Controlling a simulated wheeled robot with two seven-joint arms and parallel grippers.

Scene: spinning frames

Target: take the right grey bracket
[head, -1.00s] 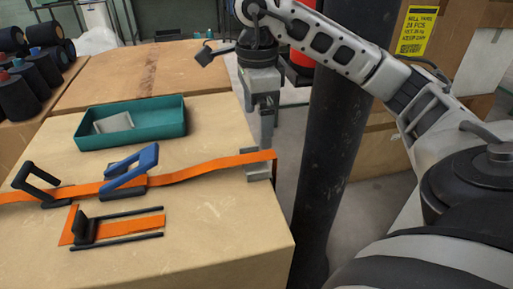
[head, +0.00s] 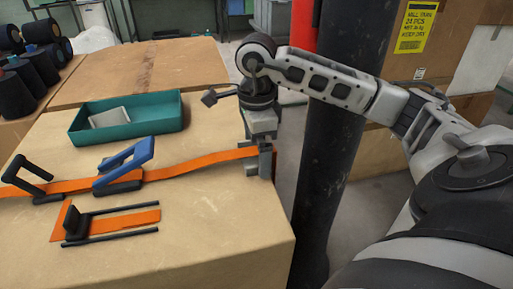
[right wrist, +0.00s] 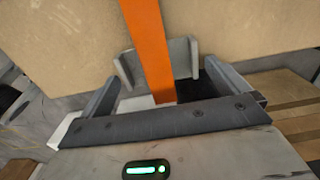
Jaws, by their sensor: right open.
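The right grey bracket (head: 250,169) sits at the right edge of the cardboard-coloured table top, at the end of an orange strap (head: 205,163). In the right wrist view the bracket (right wrist: 181,60) shows as a shallow U with upright ends, and the strap (right wrist: 150,45) runs across it. My right gripper (head: 264,160) points down at the bracket and partly hides it in the head view. In the right wrist view its two fingers (right wrist: 165,80) are open, with the bracket's near part between or just beyond their tips. Contact cannot be told. My left gripper is not in view.
A blue clamp handle (head: 125,163) and a black one (head: 30,172) stand along the strap. A black slide (head: 110,220) on orange lies in front. A teal tray (head: 125,125) with a pale piece is behind. A dark column (head: 330,170) rises right of the table.

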